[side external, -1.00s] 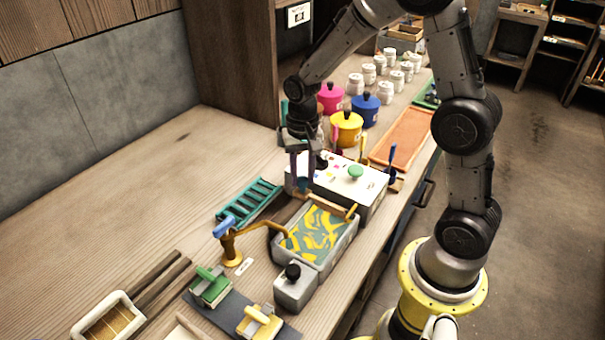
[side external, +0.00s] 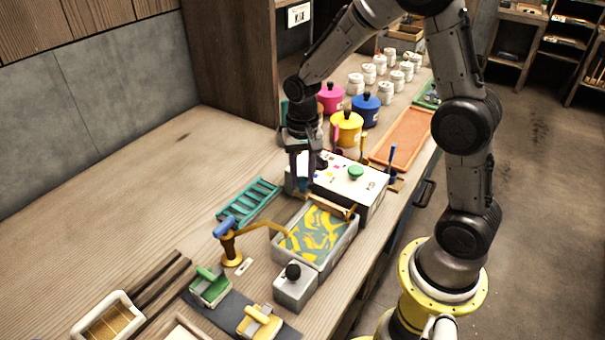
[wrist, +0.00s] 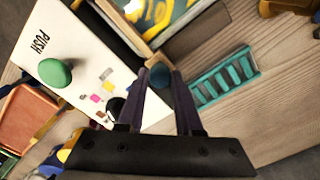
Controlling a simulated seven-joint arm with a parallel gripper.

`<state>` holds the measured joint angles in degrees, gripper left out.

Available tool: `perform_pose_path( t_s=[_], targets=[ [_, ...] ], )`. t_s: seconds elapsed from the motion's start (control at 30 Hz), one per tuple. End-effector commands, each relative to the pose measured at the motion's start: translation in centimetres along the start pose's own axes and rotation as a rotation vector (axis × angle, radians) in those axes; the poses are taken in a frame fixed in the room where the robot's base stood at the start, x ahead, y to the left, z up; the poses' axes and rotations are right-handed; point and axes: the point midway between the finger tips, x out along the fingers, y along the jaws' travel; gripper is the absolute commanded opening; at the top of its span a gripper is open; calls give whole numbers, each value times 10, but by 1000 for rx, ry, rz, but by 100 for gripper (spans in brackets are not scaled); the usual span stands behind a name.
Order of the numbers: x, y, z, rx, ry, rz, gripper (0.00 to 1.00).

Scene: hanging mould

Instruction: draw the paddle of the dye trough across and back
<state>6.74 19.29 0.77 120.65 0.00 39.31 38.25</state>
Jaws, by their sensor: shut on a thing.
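The dye trough (side external: 351,238) is a grey rectangular tray with yellow and teal swirled dye. It also shows at the top of the wrist view (wrist: 201,8). The paddle (side external: 331,206) is a wooden bar lying across the trough's far end, beside the white-topped box. My gripper (side external: 303,185) points down at the left end of this bar, beyond the trough's far left corner. The join between knob and bar is partly hidden.
The white-topped box (side external: 345,180) with a green button (side external: 356,172) stands right behind the trough. A brass tap (side external: 232,250) reaches over the trough's left side. A teal rack (side external: 250,200) lies left. A grey block with a black knob (side external: 295,285) stands in front.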

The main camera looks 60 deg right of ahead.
Motion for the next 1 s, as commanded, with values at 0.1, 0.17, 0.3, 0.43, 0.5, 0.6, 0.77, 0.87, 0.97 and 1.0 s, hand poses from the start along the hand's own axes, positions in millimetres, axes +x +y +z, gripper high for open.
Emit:
perform_pose_path(
  t_s=[0.1,0.17,0.3,0.43,0.5,0.6,0.77,0.87,0.97,1.0],
  targets=[
    [-1,0,0,0,1,-1,0],
    [-1,0,0,0,1,-1,0],
    [-1,0,0,0,1,-1,0],
    [-1,-1,1,-1,1,-1,0],
    [-1,-6,5,-4,1,-1,0],
    [-1,-19,17,-7,1,-1,0],
    [-1,-45,43,-8,2,-3,0],
    [-1,-57,56,-6,2,-2,0],
    [-1,-65,63,-3,2,-3,0],
    [-1,-66,65,-2,2,-3,0]
  ],
)
